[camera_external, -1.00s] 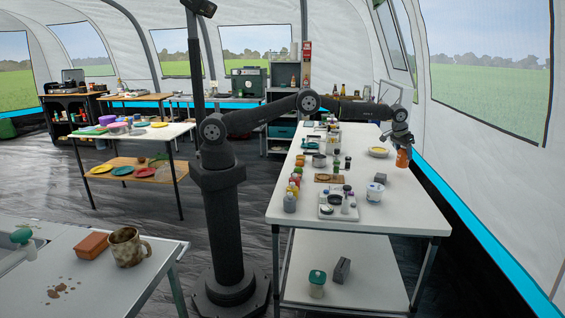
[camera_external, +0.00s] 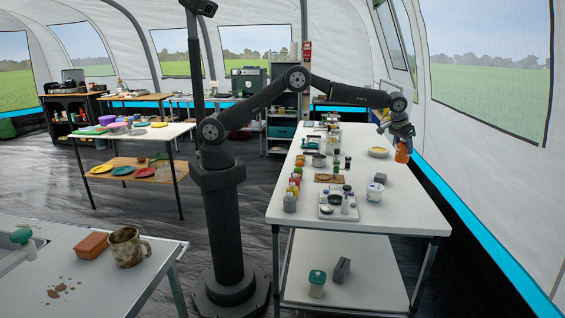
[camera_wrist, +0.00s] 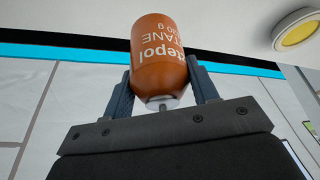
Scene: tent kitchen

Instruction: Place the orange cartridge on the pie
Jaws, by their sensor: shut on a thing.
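The orange cartridge (camera_external: 402,152) is held in my gripper (camera_external: 400,140) above the right edge of the white table. In the wrist view the orange cartridge (camera_wrist: 159,55) with white lettering sits between the two fingers of my gripper (camera_wrist: 160,82), which are shut on it. The pie (camera_external: 378,152) is a yellow round in a pale dish on the table, a little left of the cartridge in the external view. The pie (camera_wrist: 301,31) also shows at the top right of the wrist view, apart from the cartridge.
The white table (camera_external: 400,205) holds several jars and bottles to the left. The table's front right part is clear. The tent wall (camera_external: 470,170) runs along the right.

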